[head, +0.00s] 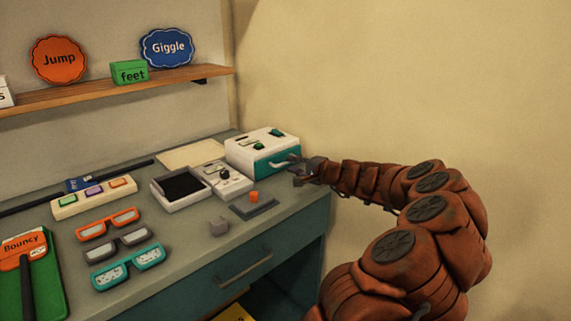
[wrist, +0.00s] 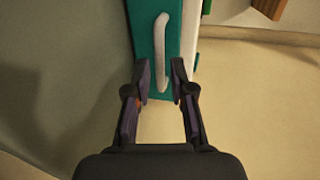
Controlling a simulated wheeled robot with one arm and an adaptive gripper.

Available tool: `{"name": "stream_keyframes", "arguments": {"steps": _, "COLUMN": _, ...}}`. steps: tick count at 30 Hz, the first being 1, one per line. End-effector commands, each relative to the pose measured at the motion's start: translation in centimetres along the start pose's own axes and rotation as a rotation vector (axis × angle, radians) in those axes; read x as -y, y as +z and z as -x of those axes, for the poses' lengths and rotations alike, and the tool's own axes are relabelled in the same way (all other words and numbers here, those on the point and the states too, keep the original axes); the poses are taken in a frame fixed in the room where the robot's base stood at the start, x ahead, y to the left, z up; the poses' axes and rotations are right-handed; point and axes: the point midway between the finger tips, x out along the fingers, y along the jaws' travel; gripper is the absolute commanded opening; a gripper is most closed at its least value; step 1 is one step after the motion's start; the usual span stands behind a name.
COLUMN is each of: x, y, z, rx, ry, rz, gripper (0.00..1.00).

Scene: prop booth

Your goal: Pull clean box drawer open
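The clean box is a white box (head: 259,137) with a teal drawer front at the back right of the counter. The teal drawer front (wrist: 143,38) carries a pale curved handle (wrist: 161,50), which also shows in the head view (head: 283,162). The drawer looks shut. My gripper (wrist: 161,72) is open, with its fingers on either side of the handle's near end. It does not visibly grip the handle. In the head view my gripper (head: 300,168) is at the front of the box, at the counter's right edge.
A grey tray with a dark panel (head: 182,186), a small white device (head: 227,181) and a grey plate with an orange knob (head: 254,202) lie left and in front of the box. Glasses (head: 128,267) lie further left. A counter drawer handle (head: 243,266) is below.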

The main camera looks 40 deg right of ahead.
Motion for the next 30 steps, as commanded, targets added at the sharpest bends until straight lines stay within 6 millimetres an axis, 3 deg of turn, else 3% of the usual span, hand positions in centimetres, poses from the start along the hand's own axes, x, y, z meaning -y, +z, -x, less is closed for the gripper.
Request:
{"name": "stream_keyframes", "arguments": {"steps": 9, "x": -0.1, "y": 0.1, "z": -3.5, "rx": 0.002, "ry": 0.003, "rz": 0.000, "gripper": 0.23}}
{"name": "stream_keyframes", "arguments": {"steps": 22, "x": 0.0, "y": 0.1, "z": -4.2, "rx": 0.001, "ry": 0.001, "rz": 0.002, "gripper": 0.23}}
{"name": "stream_keyframes", "arguments": {"steps": 28, "x": -0.1, "y": 0.1, "z": -4.2, "rx": 0.001, "ry": 0.001, "rz": 0.002, "gripper": 0.02}}
{"name": "stream_keyframes", "arguments": {"steps": 30, "x": -0.1, "y": 0.1, "z": -4.2, "rx": 0.001, "ry": 0.001, "rz": 0.001, "gripper": 0.00}}
